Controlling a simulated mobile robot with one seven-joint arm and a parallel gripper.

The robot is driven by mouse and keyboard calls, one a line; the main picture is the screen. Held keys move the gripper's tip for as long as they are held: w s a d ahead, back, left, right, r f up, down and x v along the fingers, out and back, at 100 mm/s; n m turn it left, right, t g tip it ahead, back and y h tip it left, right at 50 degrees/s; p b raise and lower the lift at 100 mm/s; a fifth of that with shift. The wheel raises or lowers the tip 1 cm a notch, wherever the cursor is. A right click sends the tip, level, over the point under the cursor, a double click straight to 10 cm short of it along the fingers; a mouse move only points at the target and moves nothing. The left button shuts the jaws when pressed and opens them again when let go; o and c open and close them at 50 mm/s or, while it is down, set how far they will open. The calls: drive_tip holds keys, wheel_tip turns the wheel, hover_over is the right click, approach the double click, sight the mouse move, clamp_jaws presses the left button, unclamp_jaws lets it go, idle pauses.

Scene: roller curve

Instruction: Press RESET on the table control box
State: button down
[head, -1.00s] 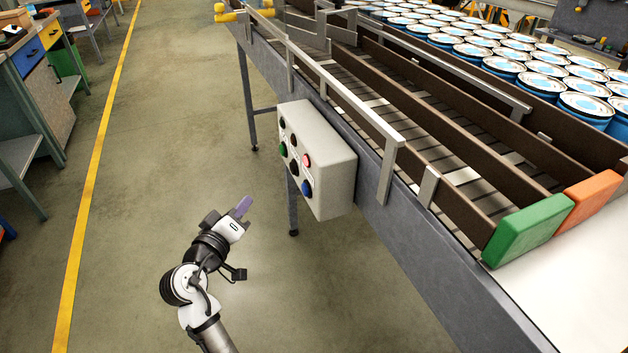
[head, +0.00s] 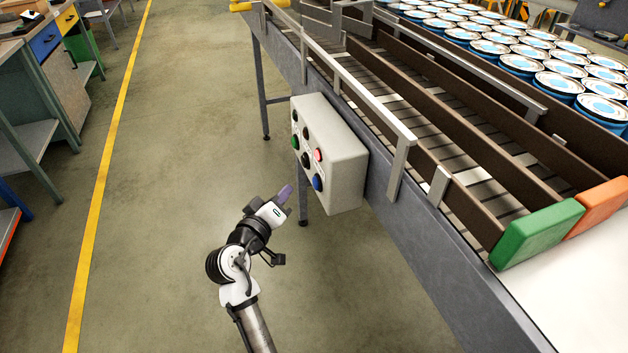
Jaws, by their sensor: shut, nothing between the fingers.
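The control box (head: 338,165) is a light grey box fixed to the side of the conveyor table. Its left-facing panel carries a green button (head: 295,143), a pink-red button (head: 318,155), a blue button (head: 317,183) and several black ones (head: 305,160). The labels are too small to read, so I cannot tell which one is RESET. My gripper (head: 286,194) is shut and empty, its purple-grey fingertips pointing up and right. It is a little left of and below the blue button in the picture, apart from the box.
The conveyor table (head: 400,255) runs along the right, with metal guide rails (head: 398,168) and rows of blue-and-white cans (head: 555,80). A green block (head: 538,232) and an orange block (head: 602,204) sit at its near end. Floor left of the box is clear up to workbenches (head: 50,90).

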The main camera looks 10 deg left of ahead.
drive_tip(key=shift+w+d, duration=0.5)
drive_tip(key=shift+d, duration=0.25)
drive_tip(key=shift+w+d, duration=0.5)
drive_tip(key=shift+d, duration=0.25)
drive_tip(key=shift+w+d, duration=0.1)
idle(0.9)
drive_tip(key=shift+w+d, duration=0.15)
drive_tip(key=shift+d, duration=0.1)
drive_tip(key=shift+w+d+p, duration=0.25)
drive_tip(key=shift+d+p, duration=0.1)
drive_tip(key=shift+d, duration=0.05)
idle(0.7)
idle(0.3)
drive_tip(key=shift+s+a+b, duration=0.3)
drive_tip(key=shift+s+a, duration=0.2)
drive_tip(key=shift+a, duration=0.25)
drive_tip(key=shift+s+a+b, duration=0.35)
drive_tip(key=shift+s+a, duration=0.35)
drive_tip(key=shift+a, duration=0.35)
drive_tip(key=shift+s+a+b, duration=0.3)
drive_tip(key=shift+s+a, duration=0.4)
drive_tip(key=shift+a, duration=0.35)
